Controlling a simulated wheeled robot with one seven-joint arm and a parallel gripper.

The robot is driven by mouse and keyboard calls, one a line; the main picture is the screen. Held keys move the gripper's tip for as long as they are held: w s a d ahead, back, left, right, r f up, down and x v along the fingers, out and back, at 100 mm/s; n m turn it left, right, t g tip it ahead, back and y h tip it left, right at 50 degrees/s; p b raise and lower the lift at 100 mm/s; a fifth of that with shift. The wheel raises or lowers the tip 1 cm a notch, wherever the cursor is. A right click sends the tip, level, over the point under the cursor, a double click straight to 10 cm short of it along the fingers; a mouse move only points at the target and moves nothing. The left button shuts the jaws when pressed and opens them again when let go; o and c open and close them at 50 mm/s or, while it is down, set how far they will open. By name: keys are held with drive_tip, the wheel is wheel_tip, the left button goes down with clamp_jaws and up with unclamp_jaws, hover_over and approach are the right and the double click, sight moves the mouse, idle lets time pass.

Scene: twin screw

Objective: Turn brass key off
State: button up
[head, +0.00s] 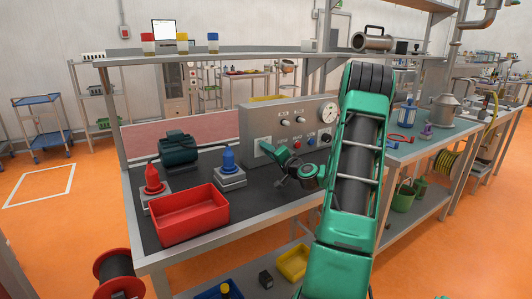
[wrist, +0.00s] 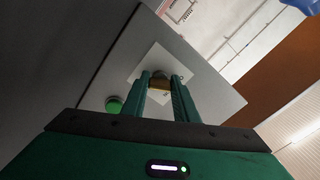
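The grey control box (head: 250,122) stands at the back of the workbench, with a white plate (head: 257,152) low on its left front. In the wrist view the brass key (wrist: 160,84) sits in front of the white plate (wrist: 148,62), between my fingertips. My gripper (wrist: 160,80) has one finger on each side of the key, and the key fills the narrow gap, so it looks shut on it. In the head view my gripper (head: 264,147) reaches the plate from the front right and hides the key.
A green button (wrist: 114,104) is left of the key in the wrist view. The box also carries a gauge (head: 327,113) and several knobs. A red tray (head: 190,222), a blue-topped part (head: 229,160), a red-topped part (head: 152,180) and a dark motor (head: 178,149) stand left of my arm.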

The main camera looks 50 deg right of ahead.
drive_tip(key=o, duration=0.4)
drive_tip(key=shift+f, duration=0.25)
drive_tip(key=shift+r, duration=0.1)
drive_tip(key=shift+s, duration=0.1)
drive_tip(key=v, duration=1)
drive_tip(key=shift+s+a, duration=0.15)
drive_tip(key=shift+a, duration=0.05)
